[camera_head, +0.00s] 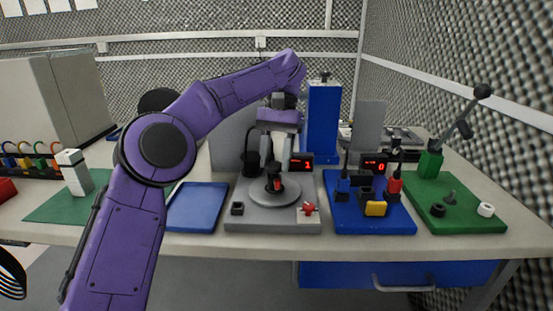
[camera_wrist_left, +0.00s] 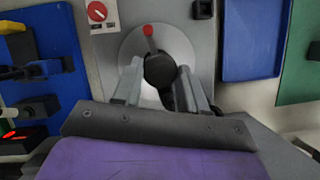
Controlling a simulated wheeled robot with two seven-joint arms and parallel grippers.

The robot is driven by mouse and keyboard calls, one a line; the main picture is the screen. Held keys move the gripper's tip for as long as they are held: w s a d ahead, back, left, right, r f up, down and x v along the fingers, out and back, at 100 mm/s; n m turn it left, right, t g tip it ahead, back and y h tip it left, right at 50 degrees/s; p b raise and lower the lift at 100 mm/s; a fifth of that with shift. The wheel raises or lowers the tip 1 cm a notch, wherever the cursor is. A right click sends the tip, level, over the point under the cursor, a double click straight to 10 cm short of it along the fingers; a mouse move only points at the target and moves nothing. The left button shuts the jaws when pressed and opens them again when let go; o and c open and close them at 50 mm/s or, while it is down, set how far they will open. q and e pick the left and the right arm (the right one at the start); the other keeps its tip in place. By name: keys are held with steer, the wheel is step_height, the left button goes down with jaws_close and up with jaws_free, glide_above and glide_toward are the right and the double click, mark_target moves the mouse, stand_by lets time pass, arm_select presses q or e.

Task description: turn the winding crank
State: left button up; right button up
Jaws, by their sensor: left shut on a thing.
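The winding crank (camera_head: 274,184) is dark, with a red tip, on a round grey disc (camera_head: 262,196) set on a grey base plate (camera_head: 240,221). In the left wrist view the crank's black knob (camera_wrist_left: 160,69) covers part of the disc (camera_wrist_left: 183,43), and a red-tipped pointer (camera_wrist_left: 148,31) shows beyond it. My left gripper (camera_head: 275,163) comes down from above and is shut on the crank; its fingers (camera_wrist_left: 162,88) lie on either side of the black part. The lower part of the grip is hidden. My right gripper is in neither view.
A small display (camera_head: 300,163) behind the disc shows a red digit. A red knob (camera_head: 308,209) and a black socket (camera_head: 237,208) sit on the base's front. A blue tray (camera_head: 196,206) is left; a blue board (camera_head: 345,216) and green board (camera_head: 470,217) are right.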

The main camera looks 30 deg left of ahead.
arm_select(q)
steer(key=shift+a+f+n+h+b, duration=0.15)
steer(key=shift+n+h+b, duration=0.7)
steer(key=shift+n, duration=0.85)
steer(key=shift+s+n+t+b, duration=0.1)
steer(key=shift+n+t+b, duration=0.2)
steer(key=shift+n+b, duration=0.2)
steer(key=o, duration=1)
steer(key=shift+o, duration=0.2)
steer(key=p+v, duration=1)
steer(key=p, duration=0.4)
steer(key=shift+r, duration=0.35)
